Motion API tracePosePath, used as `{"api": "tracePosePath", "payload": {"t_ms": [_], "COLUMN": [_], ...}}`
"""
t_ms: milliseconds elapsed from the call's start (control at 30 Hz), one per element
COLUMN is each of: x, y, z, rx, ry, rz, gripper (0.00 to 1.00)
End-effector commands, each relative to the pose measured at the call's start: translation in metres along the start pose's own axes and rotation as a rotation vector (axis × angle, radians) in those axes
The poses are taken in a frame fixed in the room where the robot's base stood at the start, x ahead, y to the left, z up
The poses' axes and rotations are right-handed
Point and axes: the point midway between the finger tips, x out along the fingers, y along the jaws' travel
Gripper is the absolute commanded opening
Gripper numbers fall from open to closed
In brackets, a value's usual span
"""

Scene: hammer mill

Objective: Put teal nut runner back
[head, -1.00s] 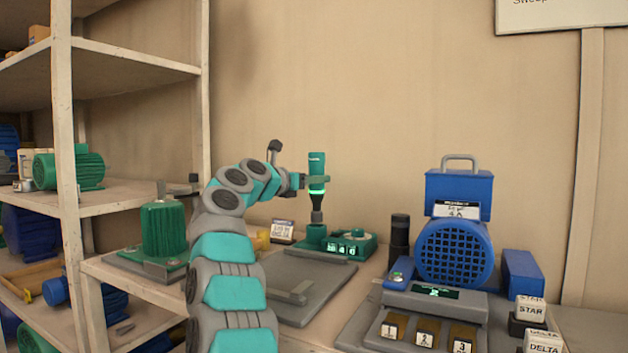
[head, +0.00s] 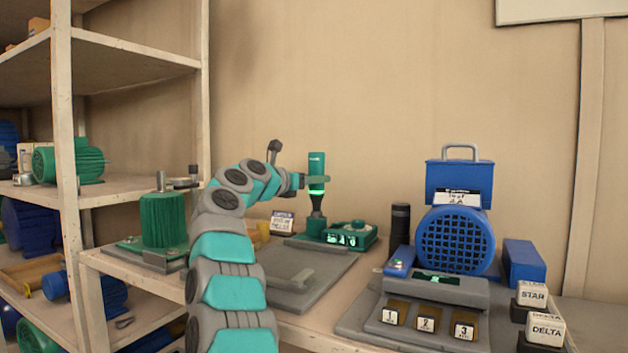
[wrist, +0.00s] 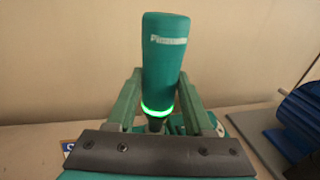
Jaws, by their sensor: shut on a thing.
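The teal nut runner (head: 317,170) is upright, with a teal body, a glowing green ring and a dark lower part. My gripper (head: 316,184) is shut on it around the ring. In the wrist view the nut runner (wrist: 164,62) stands between the two green fingers of my gripper (wrist: 160,112), leaning slightly. Its lower end meets the teal dock (head: 316,230) at the left of a teal base with a lit display (head: 349,239). Whether it is fully seated in the dock cannot be told. The tip is hidden in the wrist view.
A blue motor (head: 455,240) with a box on top stands right of the dock, behind a console with numbered slots (head: 425,322). STAR (head: 532,296) and DELTA (head: 545,329) blocks lie at the right. A green motor (head: 162,222) stands at the left. A grey mat (head: 335,262) is mostly clear.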

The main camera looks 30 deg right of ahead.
Motion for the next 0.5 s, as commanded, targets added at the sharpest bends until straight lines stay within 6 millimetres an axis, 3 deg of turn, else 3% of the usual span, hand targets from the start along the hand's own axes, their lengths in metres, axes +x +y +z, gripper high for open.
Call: {"api": "tracePosePath", "payload": {"t_ms": [500], "x": [0.0], "y": [0.0], "z": [-0.011], "rx": [0.001], "ry": [-0.004], "rz": [0.0], "gripper": [0.0]}}
